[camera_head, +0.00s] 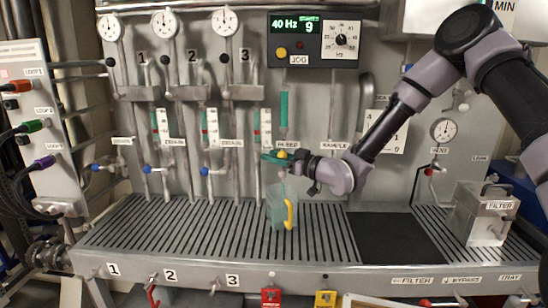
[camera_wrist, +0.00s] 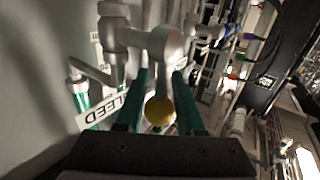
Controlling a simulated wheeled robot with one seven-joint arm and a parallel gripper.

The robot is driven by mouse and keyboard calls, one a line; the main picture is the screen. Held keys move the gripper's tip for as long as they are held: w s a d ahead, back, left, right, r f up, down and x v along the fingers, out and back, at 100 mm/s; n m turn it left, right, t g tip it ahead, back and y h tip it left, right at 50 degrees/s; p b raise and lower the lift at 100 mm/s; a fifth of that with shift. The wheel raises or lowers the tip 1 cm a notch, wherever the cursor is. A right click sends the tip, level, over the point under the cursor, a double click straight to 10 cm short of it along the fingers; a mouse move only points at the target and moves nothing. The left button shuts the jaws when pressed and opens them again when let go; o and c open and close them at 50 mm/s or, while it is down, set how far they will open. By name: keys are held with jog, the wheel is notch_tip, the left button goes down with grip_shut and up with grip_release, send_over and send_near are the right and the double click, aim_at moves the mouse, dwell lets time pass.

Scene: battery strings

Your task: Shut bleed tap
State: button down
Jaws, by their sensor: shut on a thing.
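The bleed tap (camera_wrist: 158,42) is a grey metal fitting with a lever that ends in a yellow ball (camera_wrist: 159,111), beside the BLEED label (camera_wrist: 108,108). In the head view the yellow ball (camera_head: 282,154) shows just under the panel's BLEED label. My gripper (camera_head: 272,157) reaches in from the right at the tap. In the wrist view its green fingers (camera_wrist: 162,76) stand on both sides of the lever, shut on it, with the ball between them near the palm. The tap's outlet is partly hidden by my gripper in the head view.
A clear jug (camera_head: 279,212) with a yellow handle stands on the slatted tray (camera_head: 170,232) below the tap. Drain valves with blue handles (camera_head: 205,171) are to the left.

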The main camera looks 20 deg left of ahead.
notch_tip(320, 180, down, 8)
jog(key=a+n+h, duration=0.2)
jog(key=n+h, duration=0.4)
jog(key=h, duration=0.9)
jog(key=shift+s+a+r+n, duration=0.25)
jog(key=shift+s+n, duration=0.05)
jog(key=shift+n, duration=0.1)
jog(key=shift+d+h, duration=0.1)
jog(key=shift+h, duration=0.2)
dwell(0.3)
jog(key=c, duration=0.9)
grip_release()
jog(key=shift+f, duration=0.1)
jog(key=v, duration=1)
jog(key=shift+s+r, duration=0.25)
jog(key=shift+s, duration=0.1)
